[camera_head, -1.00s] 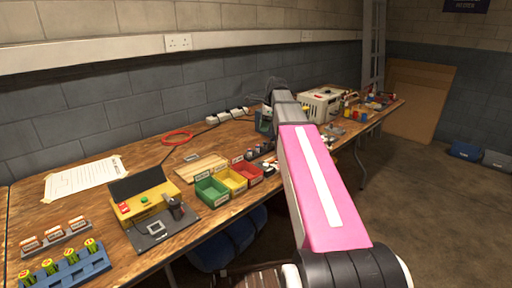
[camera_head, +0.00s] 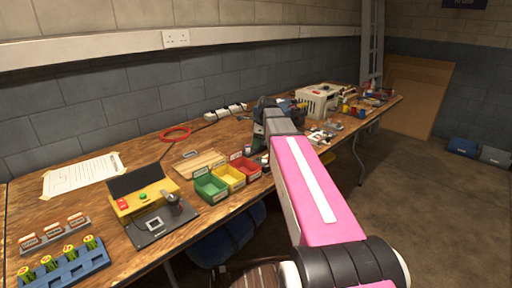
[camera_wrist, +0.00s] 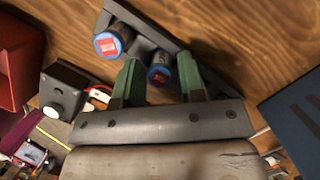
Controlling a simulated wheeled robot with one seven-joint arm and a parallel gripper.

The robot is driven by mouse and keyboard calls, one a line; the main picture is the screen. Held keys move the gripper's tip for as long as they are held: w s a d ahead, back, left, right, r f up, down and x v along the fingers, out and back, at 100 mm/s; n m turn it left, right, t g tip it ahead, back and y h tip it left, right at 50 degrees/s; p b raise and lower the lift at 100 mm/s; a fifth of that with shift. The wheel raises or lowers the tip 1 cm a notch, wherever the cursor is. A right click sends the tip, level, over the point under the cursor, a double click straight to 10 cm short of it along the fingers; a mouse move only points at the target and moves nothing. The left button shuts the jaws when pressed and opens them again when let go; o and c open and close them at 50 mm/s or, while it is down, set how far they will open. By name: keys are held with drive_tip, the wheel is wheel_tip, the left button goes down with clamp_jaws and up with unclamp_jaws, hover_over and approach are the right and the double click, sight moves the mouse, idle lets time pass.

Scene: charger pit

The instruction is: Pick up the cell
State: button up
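Two cylindrical cells show in the wrist view, each with a blue end and a red label. One cell (camera_wrist: 160,76) is between the two green fingers of my gripper (camera_wrist: 160,72), nearer the left finger. A gap shows on its right side. I cannot tell whether the left finger touches it. The other cell (camera_wrist: 108,43) is up and left, outside the fingers. Both are at a dark grey holder (camera_wrist: 172,33) on the wooden bench. My gripper is open. In the head view my arm hides most of this spot.
The bench (camera_head: 110,209) also bears green, yellow and red bins (camera_head: 210,187), a yellow charger box (camera_head: 143,201) and a blue rack (camera_head: 67,270). In the wrist view a black box (camera_wrist: 62,92) lies left, a red bin (camera_wrist: 15,65) at far left, and a blue object (camera_wrist: 300,115) right.

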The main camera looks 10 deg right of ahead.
drive_tip(key=shift+f, duration=0.25)
clamp_jaws()
drive_tip(key=shift+r, duration=0.1)
